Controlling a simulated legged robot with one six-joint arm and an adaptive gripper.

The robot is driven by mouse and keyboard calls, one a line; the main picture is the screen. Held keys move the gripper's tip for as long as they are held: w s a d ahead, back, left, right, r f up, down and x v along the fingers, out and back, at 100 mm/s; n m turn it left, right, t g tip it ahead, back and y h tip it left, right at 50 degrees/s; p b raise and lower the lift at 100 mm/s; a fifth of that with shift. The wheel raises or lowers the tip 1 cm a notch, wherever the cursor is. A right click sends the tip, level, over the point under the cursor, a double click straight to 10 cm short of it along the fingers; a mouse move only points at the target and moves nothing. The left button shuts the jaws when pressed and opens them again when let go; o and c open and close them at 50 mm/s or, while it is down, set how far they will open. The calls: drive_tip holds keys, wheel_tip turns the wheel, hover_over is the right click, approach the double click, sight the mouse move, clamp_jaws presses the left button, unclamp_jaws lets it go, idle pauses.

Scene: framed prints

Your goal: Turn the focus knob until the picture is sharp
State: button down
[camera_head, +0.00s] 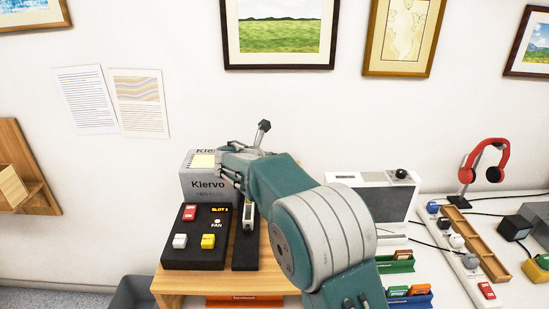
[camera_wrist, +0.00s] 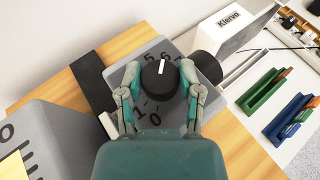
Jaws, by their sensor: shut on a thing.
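The focus knob (camera_wrist: 158,82) is a round black dial with a white pointer line, on a grey face with printed numbers around it. The pointer points up in the wrist view, near the 6. My gripper (camera_wrist: 160,72) has one finger on each side of the knob and is shut on it. In the head view my gripper (camera_head: 222,172) reaches to the grey box marked Kiervo (camera_head: 205,190), which carries a yellow note. The knob is hidden there. A black cylinder (camera_wrist: 208,68) sits right of the knob in the wrist view.
A black button panel (camera_head: 182,258) stands on the wooden stand (camera_head: 172,284). Framed prints (camera_head: 280,38) hang on the wall.

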drive_tip(key=shift+w+a+f+m+g+h, duration=0.1)
drive_tip(key=shift+a+m+g+h, duration=0.05)
drive_tip(key=shift+m+g+h, duration=1.35)
drive_tip(key=shift+m, duration=0.3)
drive_tip(key=shift+c, duration=1.3)
unclamp_jaws()
drive_tip(key=shift+a, duration=0.1)
drive_tip(key=shift+a+r, duration=0.1)
drive_tip(key=shift+r, duration=0.1)
drive_tip(key=v, duration=1.1)
drive_tip(key=shift+a, duration=0.35)
